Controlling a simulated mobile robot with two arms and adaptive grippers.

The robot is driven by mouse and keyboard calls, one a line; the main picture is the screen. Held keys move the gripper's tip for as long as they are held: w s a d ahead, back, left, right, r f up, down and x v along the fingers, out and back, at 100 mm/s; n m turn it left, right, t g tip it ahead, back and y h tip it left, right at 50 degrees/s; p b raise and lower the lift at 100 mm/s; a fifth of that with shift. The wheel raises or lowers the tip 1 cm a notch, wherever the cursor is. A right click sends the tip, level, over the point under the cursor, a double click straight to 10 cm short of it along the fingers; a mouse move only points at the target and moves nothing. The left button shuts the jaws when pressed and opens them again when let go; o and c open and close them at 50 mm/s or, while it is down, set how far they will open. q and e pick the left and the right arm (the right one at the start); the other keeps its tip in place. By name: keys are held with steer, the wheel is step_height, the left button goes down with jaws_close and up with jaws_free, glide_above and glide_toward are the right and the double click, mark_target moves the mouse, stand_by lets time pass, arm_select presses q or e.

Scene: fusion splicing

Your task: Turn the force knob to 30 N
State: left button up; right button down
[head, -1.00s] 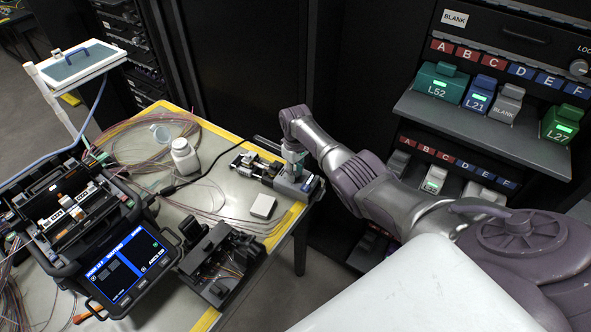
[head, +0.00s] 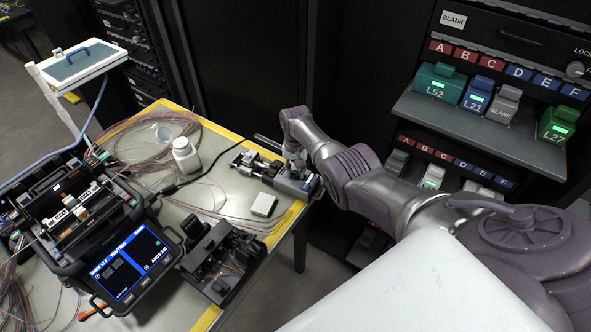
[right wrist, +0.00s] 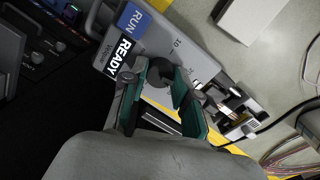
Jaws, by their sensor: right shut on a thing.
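The force knob (right wrist: 160,73) is a dark round knob on a grey tester at the table's right corner. My right gripper (right wrist: 157,80), with teal finger pads, is shut on it from both sides. A scale mark that looks like "10" shows beside the knob; the knob's setting cannot be read. The tester's labels (right wrist: 120,55) read READY and RUN. In the head view the tester (head: 293,186) sits under my right gripper (head: 296,164), which hides the knob there. My left gripper is not in view.
A small white box (head: 263,205) and a white bottle (head: 185,157) stand left of the tester. A splicer with a lit screen (head: 132,262) and a black fixture (head: 222,262) are at the table's front left. Loose fibres (head: 135,150) lie behind. A rack shelf (head: 470,125) is at right.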

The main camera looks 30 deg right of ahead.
mark_target(296, 173)
steer(key=m, duration=0.4)
steer(key=shift+m, duration=1.9)
steer(key=c, duration=0.9)
jaws_free()
steer(key=shift+o, duration=0.2)
step_height(296, 173, up, 12)
